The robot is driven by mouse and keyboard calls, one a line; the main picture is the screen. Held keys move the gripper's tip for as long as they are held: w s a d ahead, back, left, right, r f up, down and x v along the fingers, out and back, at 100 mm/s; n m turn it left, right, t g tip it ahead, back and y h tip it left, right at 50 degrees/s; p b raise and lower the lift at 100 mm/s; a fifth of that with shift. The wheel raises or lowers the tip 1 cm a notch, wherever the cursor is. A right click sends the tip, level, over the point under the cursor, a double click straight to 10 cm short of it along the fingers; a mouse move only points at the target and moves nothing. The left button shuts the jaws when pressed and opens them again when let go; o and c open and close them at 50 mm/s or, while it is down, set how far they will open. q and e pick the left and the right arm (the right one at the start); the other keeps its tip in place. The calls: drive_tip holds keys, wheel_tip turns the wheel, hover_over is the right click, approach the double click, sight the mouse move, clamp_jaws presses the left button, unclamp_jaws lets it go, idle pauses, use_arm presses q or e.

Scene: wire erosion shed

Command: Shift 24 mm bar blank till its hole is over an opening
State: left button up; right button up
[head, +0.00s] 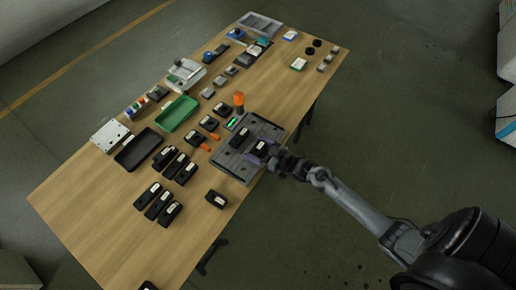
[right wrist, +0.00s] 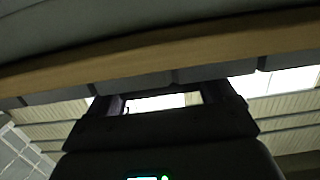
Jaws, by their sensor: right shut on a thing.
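A dark block with a white label (head: 261,146), which looks like the bar blank, sits over the grey fixture plate (head: 234,165) near the table's right edge in the head view. My right gripper (head: 268,151) comes in from the right and is shut on this block. Its size marking is too small to read. The block's hole and the opening beneath it cannot be made out. My left gripper is not in view.
Several similar dark labelled blocks (head: 159,203) lie to the left on the wooden table (head: 95,215). A green tray (head: 177,113) and a black tray (head: 138,149) lie farther left.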

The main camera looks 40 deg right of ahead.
drive_tip(key=c, duration=0.4)
drive_tip(key=shift+d, duration=0.2)
drive_tip(key=shift+w+d, duration=0.1)
drive_tip(key=shift+d, duration=0.1)
drive_tip(key=shift+w+d, duration=0.15)
drive_tip(key=shift+d, duration=0.35)
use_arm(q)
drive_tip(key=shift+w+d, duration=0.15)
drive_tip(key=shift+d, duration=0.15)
use_arm(e)
drive_tip(key=o, duration=1.4)
drive_tip(key=shift+a, duration=0.1)
